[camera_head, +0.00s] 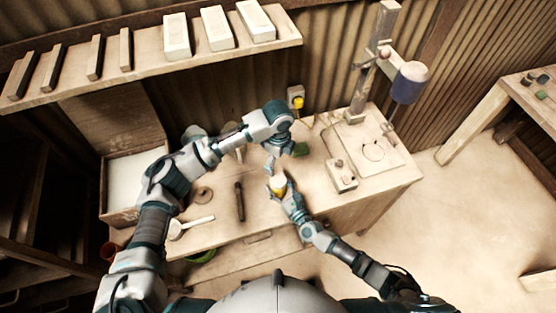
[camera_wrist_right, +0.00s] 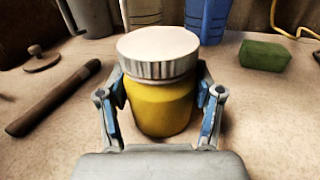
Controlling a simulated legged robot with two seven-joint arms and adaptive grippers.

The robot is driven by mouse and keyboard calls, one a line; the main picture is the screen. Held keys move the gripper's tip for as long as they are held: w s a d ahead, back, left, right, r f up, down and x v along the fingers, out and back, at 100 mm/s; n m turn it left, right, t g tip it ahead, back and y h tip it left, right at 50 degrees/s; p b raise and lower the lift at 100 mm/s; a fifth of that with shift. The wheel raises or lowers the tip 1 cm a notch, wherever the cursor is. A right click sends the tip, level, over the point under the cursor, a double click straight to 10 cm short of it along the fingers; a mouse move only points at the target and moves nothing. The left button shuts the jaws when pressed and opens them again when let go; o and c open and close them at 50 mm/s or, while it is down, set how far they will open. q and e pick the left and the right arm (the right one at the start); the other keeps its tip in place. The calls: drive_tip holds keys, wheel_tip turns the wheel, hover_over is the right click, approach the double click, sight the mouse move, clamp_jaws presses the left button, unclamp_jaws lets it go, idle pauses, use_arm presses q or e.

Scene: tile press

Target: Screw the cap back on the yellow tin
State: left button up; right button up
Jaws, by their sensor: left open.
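The yellow tin (camera_wrist_right: 160,106) stands upright in the right wrist view, with a white ribbed cap (camera_wrist_right: 158,52) sitting on its top. Whether the cap is threaded tight I cannot tell. My right gripper (camera_wrist_right: 161,92) is shut around the tin, one finger against each side. In the head view the tin (camera_head: 278,184) is small and partly hidden by the right gripper (camera_head: 281,191). My left gripper (camera_head: 272,163) is open and empty, just beyond the tin. Its blue fingers (camera_wrist_right: 177,18) seem to show behind the cap, apart from it.
A green block (camera_head: 300,149) lies right of the left gripper. A dark rod (camera_head: 240,201), a wooden disc (camera_head: 203,194) and a white-headed tool (camera_head: 176,231) lie to the left. A press (camera_head: 361,92) stands at the bench's right. A shelf (camera_head: 145,55) with blocks hangs behind.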

drive_tip(key=o, duration=0.5)
drive_tip(key=shift+c, duration=0.2)
drive_tip(key=v, duration=1.2)
drive_tip(key=shift+w+d+f, duration=0.1)
drive_tip(key=shift+f, duration=0.05)
